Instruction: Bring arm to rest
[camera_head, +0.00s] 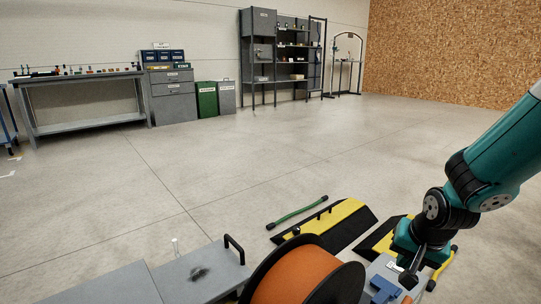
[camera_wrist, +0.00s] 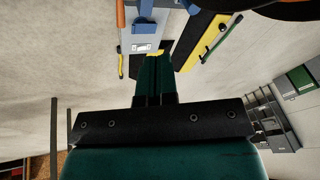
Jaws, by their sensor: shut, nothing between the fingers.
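My arm, teal with black joints, comes in from the right edge in the head view. Its wrist end with my gripper (camera_head: 408,270) hangs low at the lower right, above a grey surface (camera_head: 378,268). The fingertips are small and dark there. In the wrist view, the two teal fingers of my gripper (camera_wrist: 154,62) lie together, shut and empty. They point toward the same grey surface (camera_wrist: 130,42), which bears a blue item (camera_wrist: 145,27). Whether the fingers touch anything is unclear, but a gap seems to show.
An orange spool (camera_head: 297,275) with black flanges stands left of my gripper. A workbench (camera_head: 90,103), bins (camera_head: 207,99) and shelves (camera_head: 290,60) line the back wall. The middle floor is clear.

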